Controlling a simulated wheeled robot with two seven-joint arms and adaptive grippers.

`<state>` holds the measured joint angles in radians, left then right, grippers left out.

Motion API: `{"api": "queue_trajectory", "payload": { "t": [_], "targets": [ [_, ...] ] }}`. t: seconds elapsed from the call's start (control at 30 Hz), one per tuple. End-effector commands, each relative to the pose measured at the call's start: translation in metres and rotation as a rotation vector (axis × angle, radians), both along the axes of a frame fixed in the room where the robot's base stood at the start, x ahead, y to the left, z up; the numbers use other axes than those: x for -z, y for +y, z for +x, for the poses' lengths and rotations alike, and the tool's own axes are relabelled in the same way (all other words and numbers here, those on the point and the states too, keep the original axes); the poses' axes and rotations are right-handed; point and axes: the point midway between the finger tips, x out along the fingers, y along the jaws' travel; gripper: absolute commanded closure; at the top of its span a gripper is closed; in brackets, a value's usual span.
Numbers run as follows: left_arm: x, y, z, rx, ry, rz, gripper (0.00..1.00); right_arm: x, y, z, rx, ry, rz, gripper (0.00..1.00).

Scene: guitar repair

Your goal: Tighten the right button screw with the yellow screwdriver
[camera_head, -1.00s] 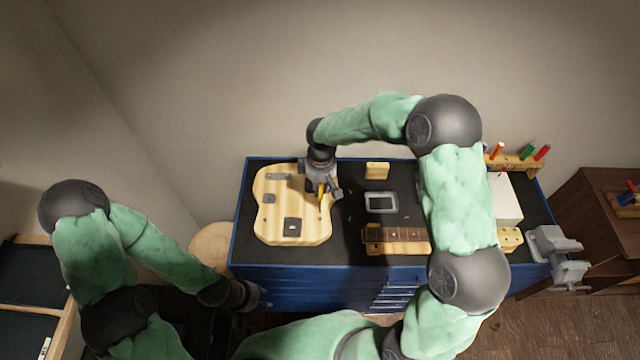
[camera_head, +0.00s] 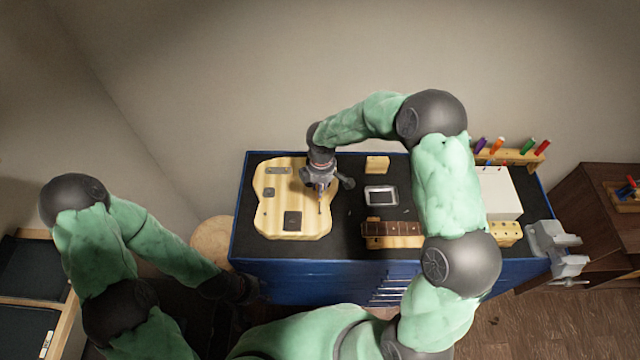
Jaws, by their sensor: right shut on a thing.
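The pale wooden guitar body (camera_head: 272,225) lies flat on the dark top of the blue cabinet, at its left. My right gripper (camera_head: 320,188) points down over the right part of the body and is shut on the yellow screwdriver. Its thin shaft (camera_head: 320,207) shows below the fingers; the handle is mostly hidden by the gripper. I cannot tell whether the tip touches anything. The right button screw is too small to make out. My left gripper (camera_head: 247,290) is low beside the cabinet's front left corner, dark, its jaws unclear.
A guitar neck piece (camera_head: 394,230) on a wooden support, a grey-framed tray (camera_head: 381,196) and a wooden block (camera_head: 377,164) lie right of the body. A screwdriver rack (camera_head: 508,156), a white box (camera_head: 498,195) and a vise (camera_head: 557,250) are at the right.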

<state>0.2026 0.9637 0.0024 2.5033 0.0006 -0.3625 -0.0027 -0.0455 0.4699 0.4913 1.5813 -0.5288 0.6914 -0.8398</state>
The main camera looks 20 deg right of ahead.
Motion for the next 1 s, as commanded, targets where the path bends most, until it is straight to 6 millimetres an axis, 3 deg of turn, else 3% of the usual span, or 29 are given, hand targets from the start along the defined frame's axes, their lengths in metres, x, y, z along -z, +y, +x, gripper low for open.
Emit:
{"api": "queue_trajectory", "payload": {
  "t": [0.63, 1.0],
  "targets": [
    [-0.027, 0.000, 0.000, 0.000, 0.000, 0.000, 0.60, -0.001, 0.000, 0.000, -0.495, 0.000, 0.000, 1.00],
    [-0.027, 0.000, 0.000, 0.000, 0.000, 0.000, 0.60, 0.000, 0.000, 0.000, -0.525, 0.000, 0.000, 1.00]
  ]
}}
